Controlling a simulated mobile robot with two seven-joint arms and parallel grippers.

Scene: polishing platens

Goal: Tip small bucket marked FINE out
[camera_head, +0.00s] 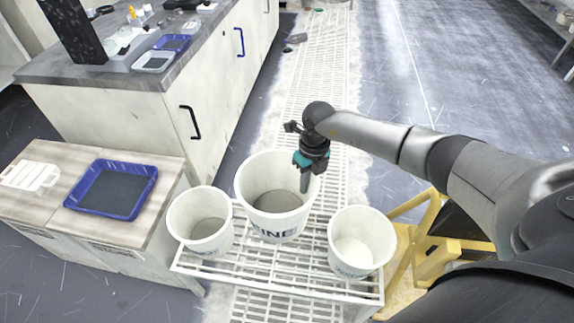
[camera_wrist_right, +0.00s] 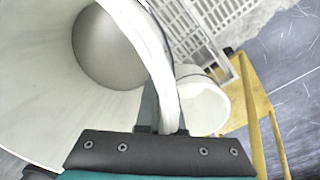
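The middle bucket (camera_head: 268,224) is off-white, with dark letters on its front of which "INE" can be read. It holds grey material (camera_head: 278,201) and looks larger than the buckets beside it. It is upright over the white slatted rack (camera_head: 235,267); I cannot tell whether it touches it. My right gripper (camera_head: 305,182) points down at its right rim, one finger inside. In the right wrist view the fingers (camera_wrist_right: 165,118) are close together on the bucket wall (camera_wrist_right: 155,60). My left gripper is out of view.
A left bucket (camera_head: 185,225) with grey contents and a right bucket (camera_head: 375,255) with pale contents stand on the rack; their labels are unclear. A blue tray (camera_head: 112,190) lies on the wooden cabinet at left. A yellow step frame (camera_head: 432,262) stands at right.

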